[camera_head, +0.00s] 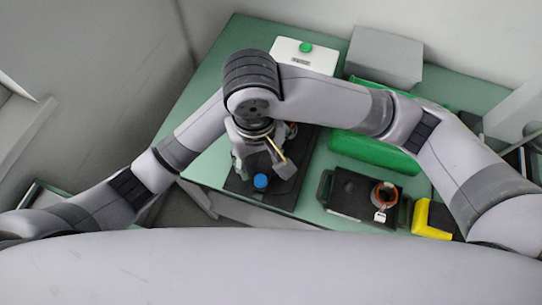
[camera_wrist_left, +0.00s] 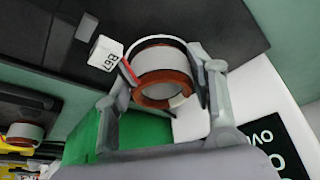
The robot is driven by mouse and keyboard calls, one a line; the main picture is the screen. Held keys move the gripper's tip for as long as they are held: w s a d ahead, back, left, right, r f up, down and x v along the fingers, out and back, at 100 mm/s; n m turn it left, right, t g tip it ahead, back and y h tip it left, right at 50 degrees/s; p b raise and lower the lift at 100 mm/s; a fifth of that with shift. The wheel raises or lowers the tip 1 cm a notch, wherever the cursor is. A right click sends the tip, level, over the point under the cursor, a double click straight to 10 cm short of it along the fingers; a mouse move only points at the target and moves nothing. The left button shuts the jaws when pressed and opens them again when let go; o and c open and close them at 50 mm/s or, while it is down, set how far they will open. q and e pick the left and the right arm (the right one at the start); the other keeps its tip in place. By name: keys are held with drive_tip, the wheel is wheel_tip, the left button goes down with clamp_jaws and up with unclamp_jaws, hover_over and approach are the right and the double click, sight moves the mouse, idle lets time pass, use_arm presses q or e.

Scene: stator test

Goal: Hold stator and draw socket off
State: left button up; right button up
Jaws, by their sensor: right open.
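In the left wrist view a ring-shaped stator (camera_wrist_left: 162,72), pale inside with copper-coloured windings, sits between the two fingers of my left gripper (camera_wrist_left: 166,84), which look shut on its sides. A white block marked B67 (camera_wrist_left: 105,54) lies beside the stator, with a red lead close to it; whether this is the socket I cannot tell. In the head view my right gripper (camera_head: 263,165) is open over the black test base, near a blue knob (camera_head: 261,181). My left gripper and the held stator are mostly hidden there by my arms.
A second stator (camera_head: 384,194) with a white tag rests on a black tray (camera_head: 347,197) at the right. A yellow piece (camera_head: 431,222) is next to it. Green bins (camera_head: 373,150), a grey box (camera_head: 385,56) and a white box with a green button (camera_head: 305,47) stand behind.

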use_arm(q)
drive_tip(key=o, duration=0.6)
drive_tip(key=shift+c, duration=0.2)
drive_tip(key=v, duration=1.2)
drive_tip(key=shift+r, duration=0.1)
